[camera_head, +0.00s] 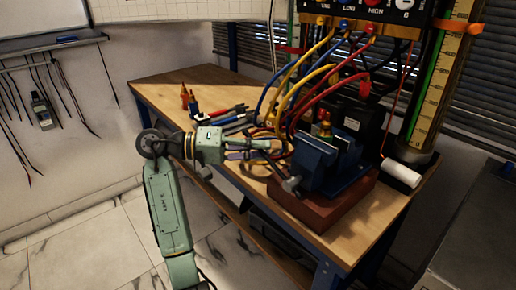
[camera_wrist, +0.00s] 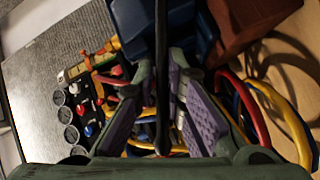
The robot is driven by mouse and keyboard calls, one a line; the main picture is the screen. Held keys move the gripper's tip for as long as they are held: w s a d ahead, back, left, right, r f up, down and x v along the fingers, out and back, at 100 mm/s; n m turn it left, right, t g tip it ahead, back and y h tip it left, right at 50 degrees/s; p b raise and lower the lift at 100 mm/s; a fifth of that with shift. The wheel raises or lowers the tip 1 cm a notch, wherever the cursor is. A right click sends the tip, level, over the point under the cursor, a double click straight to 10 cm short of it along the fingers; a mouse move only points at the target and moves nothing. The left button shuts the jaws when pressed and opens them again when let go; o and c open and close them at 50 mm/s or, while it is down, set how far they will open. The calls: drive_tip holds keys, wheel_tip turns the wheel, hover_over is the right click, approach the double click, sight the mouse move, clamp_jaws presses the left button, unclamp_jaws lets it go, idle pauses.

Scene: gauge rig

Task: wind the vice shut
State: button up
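The blue vice (camera_head: 322,165) sits on a red-brown block at the bench's front right. Its dark handle bar (camera_head: 273,161) slants up and left from the screw end (camera_head: 291,184). My gripper (camera_head: 266,150) reaches in from the left at the bar's upper part. In the wrist view my gripper (camera_wrist: 163,78) has its two purple-padded fingers apart, with the handle bar (camera_wrist: 161,95) running between them and gaps on both sides. The vice body (camera_wrist: 190,25) shows at the top of that view. A brass fitting (camera_head: 325,125) is at the jaws; the jaw gap is hidden.
Red, blue and yellow hoses (camera_head: 300,75) loop down from the gauge panel (camera_head: 360,15) close behind the gripper and vice. Hand tools (camera_head: 230,115) and small bottles (camera_head: 188,98) lie farther back on the bench (camera_head: 165,88). A white roll (camera_head: 401,173) lies right of the vice.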

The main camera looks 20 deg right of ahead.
drive_tip(key=o, duration=0.4)
drive_tip(key=shift+c, duration=0.2)
drive_tip(key=v, duration=1.2)
